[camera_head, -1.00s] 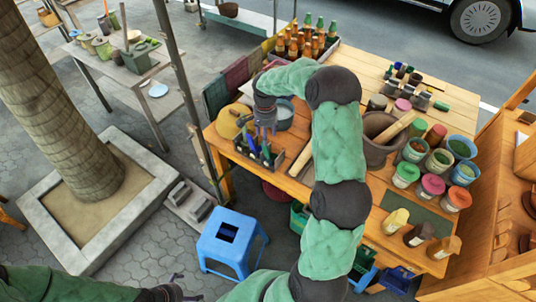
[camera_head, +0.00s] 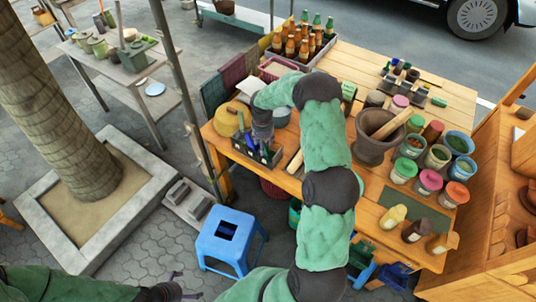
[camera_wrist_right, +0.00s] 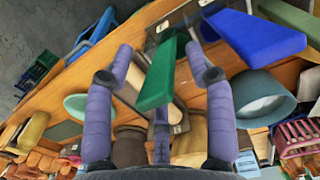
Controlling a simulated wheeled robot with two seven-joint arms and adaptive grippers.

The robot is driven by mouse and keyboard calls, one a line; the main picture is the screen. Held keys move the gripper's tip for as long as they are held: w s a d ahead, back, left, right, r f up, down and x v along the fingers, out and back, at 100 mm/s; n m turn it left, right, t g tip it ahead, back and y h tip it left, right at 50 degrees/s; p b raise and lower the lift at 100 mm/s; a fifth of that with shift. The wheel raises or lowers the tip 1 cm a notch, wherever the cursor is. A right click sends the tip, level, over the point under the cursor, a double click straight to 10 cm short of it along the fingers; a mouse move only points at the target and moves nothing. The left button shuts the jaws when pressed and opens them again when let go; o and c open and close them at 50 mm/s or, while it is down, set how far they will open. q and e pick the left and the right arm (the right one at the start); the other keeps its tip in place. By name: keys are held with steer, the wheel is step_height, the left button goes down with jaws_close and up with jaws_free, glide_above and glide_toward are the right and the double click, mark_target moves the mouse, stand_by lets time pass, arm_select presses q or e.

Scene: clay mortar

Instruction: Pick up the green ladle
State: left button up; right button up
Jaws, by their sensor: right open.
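The green ladle's flat green handle (camera_wrist_right: 160,75) shows in the right wrist view, between the spread fingers of my right gripper (camera_wrist_right: 162,58). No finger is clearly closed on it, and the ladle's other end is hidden. In the head view the right gripper (camera_head: 263,136) is low over the tool caddy (camera_head: 270,161) at the table's left front corner. The arm partly covers the caddy. My left gripper (camera_head: 178,288) is at the lower edge of the head view, away from the table; its jaws are too small to judge.
A blue handle (camera_wrist_right: 258,35) stands beside the green one. A round yellow item (camera_head: 226,121) and a grey bowl (camera_head: 281,117) are near the caddy. A blue stool (camera_head: 226,236) stands in front.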

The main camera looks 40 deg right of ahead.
steer(key=c, duration=1.1)
jaws_close()
step_height(320, 180, up, 10)
steer(key=shift+a, duration=0.15)
steer(key=shift+o, duration=0.5)
jaws_free()
jaws_close()
